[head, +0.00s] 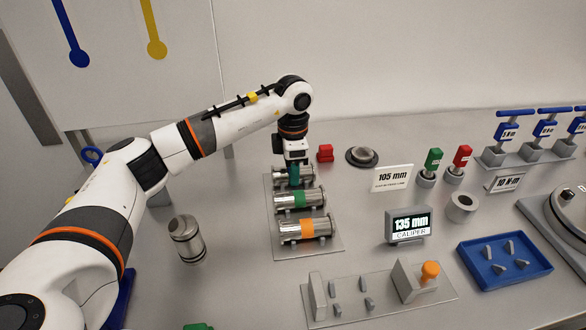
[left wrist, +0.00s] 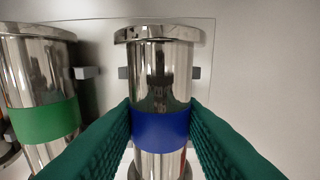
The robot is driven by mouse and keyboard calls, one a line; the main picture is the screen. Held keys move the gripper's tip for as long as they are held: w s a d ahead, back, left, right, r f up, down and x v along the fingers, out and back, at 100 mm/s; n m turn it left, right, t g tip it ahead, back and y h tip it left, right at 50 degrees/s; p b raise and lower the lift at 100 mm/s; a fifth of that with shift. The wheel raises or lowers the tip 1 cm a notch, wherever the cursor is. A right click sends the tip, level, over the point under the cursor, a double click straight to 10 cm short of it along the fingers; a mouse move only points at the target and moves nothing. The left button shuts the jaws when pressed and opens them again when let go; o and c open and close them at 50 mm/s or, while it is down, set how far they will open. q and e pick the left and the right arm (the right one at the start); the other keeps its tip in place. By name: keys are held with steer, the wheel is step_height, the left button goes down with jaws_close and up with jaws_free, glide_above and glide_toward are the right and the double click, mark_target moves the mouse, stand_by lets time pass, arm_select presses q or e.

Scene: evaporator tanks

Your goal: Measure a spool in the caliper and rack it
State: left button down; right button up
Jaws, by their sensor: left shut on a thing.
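My left gripper (head: 293,174) reaches down from above onto the far end of the rack plate (head: 287,253). Its green pads are shut on the blue band of a shiny spool (left wrist: 160,128), seen in the left wrist view. In the head view that spool (head: 308,172) is partly hidden by the gripper. It lies among grey pegs on the plate. A green-banded spool (head: 299,200) and an orange-banded spool (head: 305,230) lie nearer on the same plate. The caliper display (head: 410,225) reads 135 mm. The caliper bed (head: 380,296) holds no spool. My right gripper is not in view.
A steel cylinder (head: 187,239) stands left of the rack plate. A 105 mm sign (head: 392,178), a red block (head: 325,153) and a round dark base (head: 362,157) stand behind. A blue tray (head: 505,262) with grey pieces lies right of the caliper.

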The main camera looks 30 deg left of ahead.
arm_select(q)
steer(key=c, duration=0.9)
jaws_free()
step_height(320, 180, up, 12)
steer(key=b, duration=0.1)
